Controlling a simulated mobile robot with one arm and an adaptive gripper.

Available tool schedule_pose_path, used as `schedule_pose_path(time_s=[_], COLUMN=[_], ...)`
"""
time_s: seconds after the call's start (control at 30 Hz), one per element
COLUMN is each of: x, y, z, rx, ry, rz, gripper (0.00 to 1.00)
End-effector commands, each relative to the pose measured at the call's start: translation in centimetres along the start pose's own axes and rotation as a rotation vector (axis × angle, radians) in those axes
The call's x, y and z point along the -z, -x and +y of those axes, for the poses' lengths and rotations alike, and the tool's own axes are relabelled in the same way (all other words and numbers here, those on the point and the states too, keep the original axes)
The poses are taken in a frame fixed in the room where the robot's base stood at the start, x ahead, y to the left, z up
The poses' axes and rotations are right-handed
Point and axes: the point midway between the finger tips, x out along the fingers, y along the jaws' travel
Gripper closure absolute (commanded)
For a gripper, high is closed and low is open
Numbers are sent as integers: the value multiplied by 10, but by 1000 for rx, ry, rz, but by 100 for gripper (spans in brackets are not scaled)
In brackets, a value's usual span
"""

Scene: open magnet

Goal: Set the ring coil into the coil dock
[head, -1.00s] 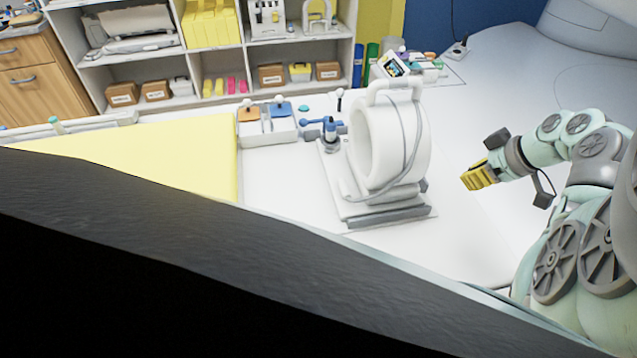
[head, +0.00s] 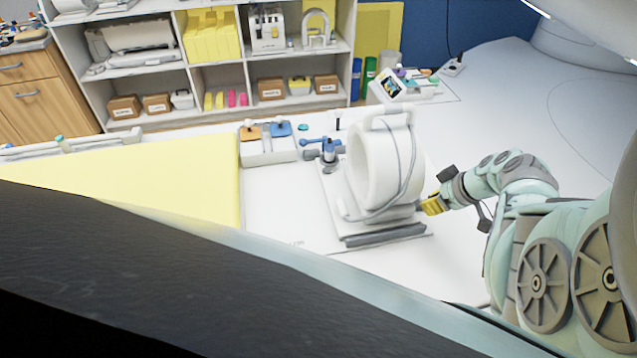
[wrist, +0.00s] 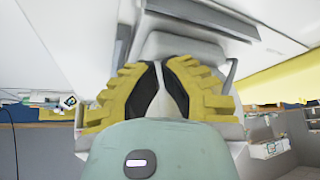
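The ring coil (head: 359,165) is a large white upright ring with a handle on top and a grey cable down its side. It stands on a white base plate (head: 333,204) with grey bars along its front, which looks like the coil dock. I cannot tell whether the ring is fully seated there. My gripper (head: 430,206) has yellow fingers and is close to the lower right side of the ring; contact is unclear. In the wrist view, the fingertips (wrist: 160,63) nearly meet, with a narrow pale gap and no clear object held. White and grey parts lie just beyond them.
A blue-handled fixture (head: 328,150) and a box with orange and blue tops (head: 267,148) stand left of the ring. A yellow pad (head: 150,175) covers the left of the table. A small screen unit (head: 390,87) stands behind.

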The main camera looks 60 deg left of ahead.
Motion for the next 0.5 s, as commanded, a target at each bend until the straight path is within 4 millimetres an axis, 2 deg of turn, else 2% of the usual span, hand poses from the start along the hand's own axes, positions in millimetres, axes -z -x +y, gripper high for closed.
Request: schedule_pose_path(time_s=[0.23, 0.5], x=[14, 17], y=[-7, -10], z=[0, -1], rx=[3, 3], ry=[3, 3], rz=[1, 0], gripper=[100, 100])
